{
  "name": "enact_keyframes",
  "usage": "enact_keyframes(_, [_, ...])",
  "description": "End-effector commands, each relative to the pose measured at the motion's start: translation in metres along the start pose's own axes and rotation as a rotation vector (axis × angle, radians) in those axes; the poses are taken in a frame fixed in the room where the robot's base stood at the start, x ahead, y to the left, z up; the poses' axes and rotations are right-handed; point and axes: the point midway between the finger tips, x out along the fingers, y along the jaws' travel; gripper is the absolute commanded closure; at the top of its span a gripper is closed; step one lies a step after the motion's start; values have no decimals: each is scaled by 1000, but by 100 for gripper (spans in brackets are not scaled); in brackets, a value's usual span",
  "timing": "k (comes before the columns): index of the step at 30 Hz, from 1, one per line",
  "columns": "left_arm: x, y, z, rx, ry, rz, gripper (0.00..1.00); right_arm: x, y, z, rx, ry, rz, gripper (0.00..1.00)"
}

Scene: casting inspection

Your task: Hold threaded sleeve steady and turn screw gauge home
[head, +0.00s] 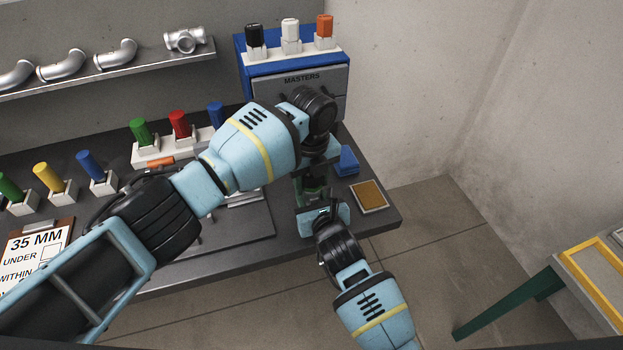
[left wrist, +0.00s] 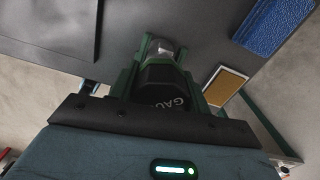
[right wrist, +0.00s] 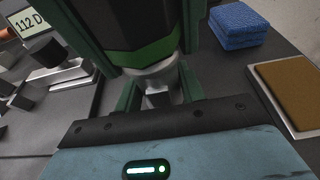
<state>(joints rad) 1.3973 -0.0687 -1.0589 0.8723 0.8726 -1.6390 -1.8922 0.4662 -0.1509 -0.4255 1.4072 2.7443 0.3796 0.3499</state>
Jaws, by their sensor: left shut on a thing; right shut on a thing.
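The screw gauge (left wrist: 166,88) is a black and green body, with part of its lettering showing in the left wrist view. My left gripper (head: 315,172) is shut on it, one green finger on each side. The threaded sleeve (right wrist: 158,82) is a silvery metal piece directly below the gauge (right wrist: 145,32) in the right wrist view, in line with it. My right gripper (head: 318,212) is shut around the sleeve from the front. In the head view, the grippers and the left arm largely hide both pieces. The thread between them cannot be seen.
A folded blue cloth (head: 347,160) and a brown pad in a pale frame (head: 369,196) lie close to the right at the bench corner. Behind stands the blue masters box (head: 244,68) with coloured gauges on top. More coloured gauges stand in white blocks at left.

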Motion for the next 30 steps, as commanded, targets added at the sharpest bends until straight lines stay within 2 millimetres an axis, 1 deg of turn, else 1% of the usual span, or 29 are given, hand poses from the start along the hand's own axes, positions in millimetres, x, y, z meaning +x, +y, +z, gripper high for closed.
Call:
enact_keyframes(1, [1,0,-1,78,3,2,80,0,0,-4,0,9,-1,100])
enact_keyframes(12, [2,0,-1,663,4,1,80,0,-1,-4,0,9,-2,100])
enact_keyframes(14, [2,0,-1,717,5,0,80,0,-1,-4,0,9,-2,100])
enact_keyframes(18, [2,0,-1,709,5,0,80,0,-1,-4,0,9,-2,100])
enact_keyframes(19, [2,0,-1,709,5,0,48,0,-1,-5,1,9,-2,100])
enact_keyframes(21, [2,0,-1,708,5,0,39,0,-1,-4,0,9,-2,100])
enact_keyframes(24, [2,0,-1,707,4,0,27,0,-1,-5,0,9,-2,100])
enact_keyframes(30, [1,0,0,706,2,0,27,0,-1,-5,0,9,-1,100])
